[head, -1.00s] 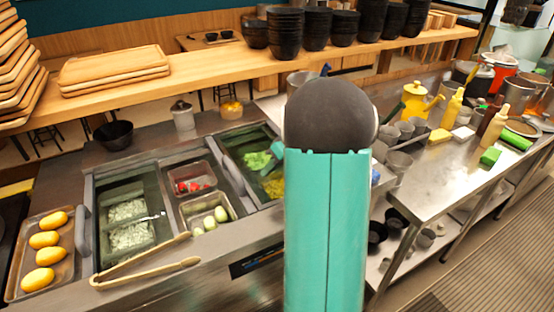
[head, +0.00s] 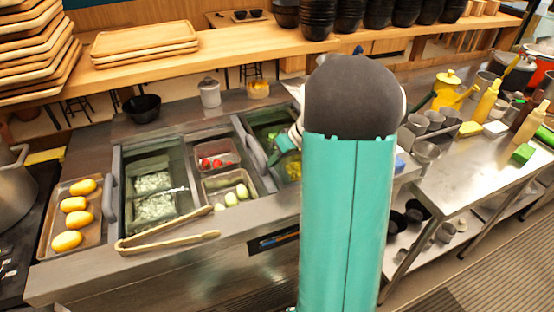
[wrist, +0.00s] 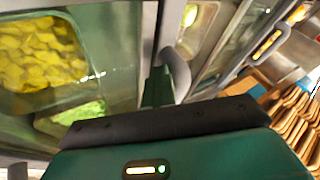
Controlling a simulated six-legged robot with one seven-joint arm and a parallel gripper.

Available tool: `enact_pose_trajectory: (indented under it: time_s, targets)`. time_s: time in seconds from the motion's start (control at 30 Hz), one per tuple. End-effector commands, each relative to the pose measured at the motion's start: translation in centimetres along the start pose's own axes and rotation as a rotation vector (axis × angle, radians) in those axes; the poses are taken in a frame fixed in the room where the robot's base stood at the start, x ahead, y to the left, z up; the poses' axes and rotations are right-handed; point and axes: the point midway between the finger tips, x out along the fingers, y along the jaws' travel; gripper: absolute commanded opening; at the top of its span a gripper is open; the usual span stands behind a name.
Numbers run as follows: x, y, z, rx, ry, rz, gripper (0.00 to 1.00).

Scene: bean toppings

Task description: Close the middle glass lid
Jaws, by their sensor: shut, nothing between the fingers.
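A grey handle (wrist: 178,72) shows up close in the wrist view. My gripper (head: 287,143) is shut and empty over the right bay's left part. Its green fingers (wrist: 158,86) are just left of that handle in the wrist view; contact cannot be told. How far the middle lid is open is unclear.
The left bay (head: 155,190) holds pale chopped food, with tongs (head: 170,240) lying in front. Yellow food (wrist: 38,52) fills a tray in the right bay. A tray of yellow items (head: 73,215) lies at far left. A wooden shelf (head: 240,60) runs behind.

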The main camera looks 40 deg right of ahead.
Motion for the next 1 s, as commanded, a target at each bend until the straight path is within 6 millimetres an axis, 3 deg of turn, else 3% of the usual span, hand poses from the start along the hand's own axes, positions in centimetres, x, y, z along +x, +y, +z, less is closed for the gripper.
enact_pose_trajectory:
  time_s: [0.6,0.8,1.0]
  targets:
    - [8.3,-13.0,-2.6,-0.007,-0.005,-0.010,0.00]
    - [10.2,-15.9,-3.3,-0.006,-0.003,-0.008,0.00]
    - [10.9,-17.0,-3.6,-0.004,-0.002,-0.007,0.00]
